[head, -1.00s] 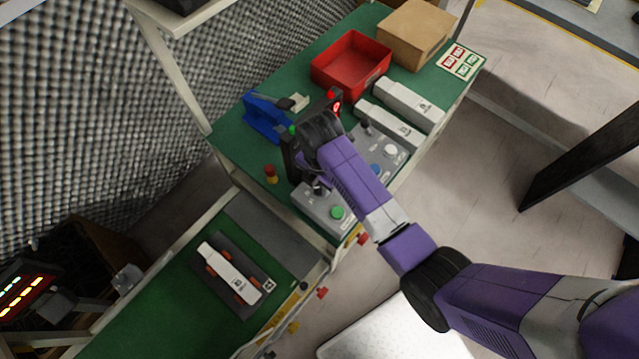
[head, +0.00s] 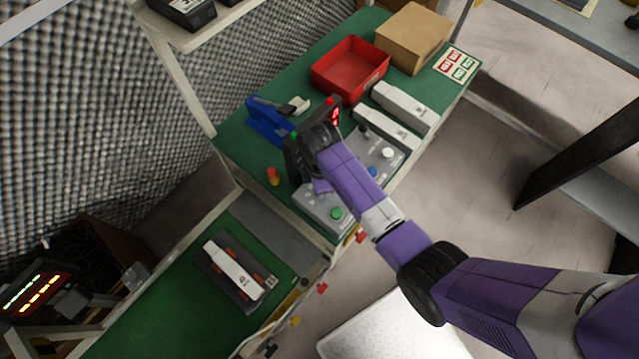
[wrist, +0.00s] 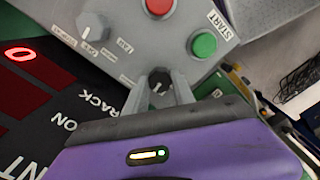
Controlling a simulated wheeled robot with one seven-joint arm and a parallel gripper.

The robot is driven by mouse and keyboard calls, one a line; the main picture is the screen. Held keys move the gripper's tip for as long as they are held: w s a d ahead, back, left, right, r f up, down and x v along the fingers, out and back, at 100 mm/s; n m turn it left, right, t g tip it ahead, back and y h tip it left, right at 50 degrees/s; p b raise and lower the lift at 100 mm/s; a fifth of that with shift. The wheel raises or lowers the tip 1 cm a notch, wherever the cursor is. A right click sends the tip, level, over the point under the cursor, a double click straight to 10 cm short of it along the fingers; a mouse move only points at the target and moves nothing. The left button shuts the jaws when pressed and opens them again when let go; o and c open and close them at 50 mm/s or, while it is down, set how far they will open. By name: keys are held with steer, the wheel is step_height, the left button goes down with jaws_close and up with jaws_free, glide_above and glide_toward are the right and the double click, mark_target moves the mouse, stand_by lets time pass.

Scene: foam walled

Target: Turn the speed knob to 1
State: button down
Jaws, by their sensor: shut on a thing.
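A grey control box (wrist: 140,45) fills the upper part of the wrist view. A black knob (wrist: 158,76) on it sits between the fingertips of my gripper (wrist: 160,88), which is shut on it. I cannot read a number at this knob. A larger grey knob (wrist: 92,25) with small blurred labels around it stands to the upper left. The box also carries a green button (wrist: 204,44) by the word START and a red button (wrist: 158,6). In the head view the box (head: 318,207) shows partly with its green button (head: 337,213); my arm hides the knobs and fingertips.
A dark display panel (wrist: 40,95) with a red lit digit lies close on the left in the wrist view. In the head view, a second button box (head: 375,158), blue holder (head: 268,120), red bin (head: 350,70) and cardboard box (head: 412,38) crowd the green bench.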

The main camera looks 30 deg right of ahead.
steer(key=shift+m+p, duration=0.3)
steer(key=shift+m, duration=0.5)
steer(key=c, duration=1.1)
jaws_free()
steer(key=shift+o, duration=0.2)
step_height(320, 180, up, 8)
steer(key=shift+f, duration=0.1)
